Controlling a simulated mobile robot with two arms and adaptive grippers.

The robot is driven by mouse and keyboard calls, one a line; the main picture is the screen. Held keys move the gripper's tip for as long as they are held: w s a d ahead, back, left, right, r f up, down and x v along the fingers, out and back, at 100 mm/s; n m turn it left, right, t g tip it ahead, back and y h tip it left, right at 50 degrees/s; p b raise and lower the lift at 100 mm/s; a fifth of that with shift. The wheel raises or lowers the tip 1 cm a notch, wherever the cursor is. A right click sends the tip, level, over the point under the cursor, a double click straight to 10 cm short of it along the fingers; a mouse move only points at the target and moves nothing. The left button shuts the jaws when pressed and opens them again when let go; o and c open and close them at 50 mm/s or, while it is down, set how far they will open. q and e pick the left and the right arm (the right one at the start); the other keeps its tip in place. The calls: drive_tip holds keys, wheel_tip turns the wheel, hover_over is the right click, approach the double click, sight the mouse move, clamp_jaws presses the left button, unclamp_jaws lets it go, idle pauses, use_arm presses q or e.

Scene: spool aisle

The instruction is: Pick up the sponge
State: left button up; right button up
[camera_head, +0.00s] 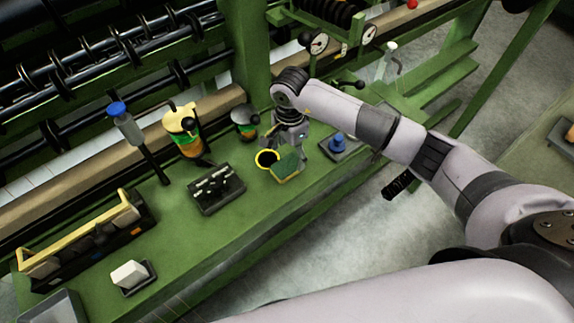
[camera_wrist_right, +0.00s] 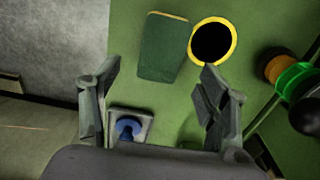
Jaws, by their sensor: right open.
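The sponge (camera_head: 286,168) is a green block with a yellow layer, lying on the green bench top near its front edge. It also shows in the right wrist view (camera_wrist_right: 162,50), beyond the fingertips. My right gripper (camera_head: 285,147) is just behind the sponge in the head view. In the right wrist view my right gripper (camera_wrist_right: 160,72) has its fingers wide apart and nothing between them. It appears to be above the bench; its exact height is unclear. My left gripper is not in view.
A yellow-rimmed black ring (camera_head: 265,159) is close beside the sponge. A blue object (camera_head: 337,142) sits on a small tray to the right.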

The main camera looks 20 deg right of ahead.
sight(287, 165)
drive_tip(key=shift+a+f, duration=0.1)
drive_tip(key=shift+f, duration=0.2)
drive_tip(key=f, duration=0.1)
drive_tip(key=f+p, duration=0.1)
drive_tip(key=f, duration=0.1)
drive_tip(key=shift+s+a+f+p, duration=0.1)
drive_tip(key=shift+a+f+p, duration=0.15)
drive_tip(key=shift+f+p, duration=0.1)
drive_tip(key=shift+f, duration=0.45)
drive_tip(key=c, duration=0.8)
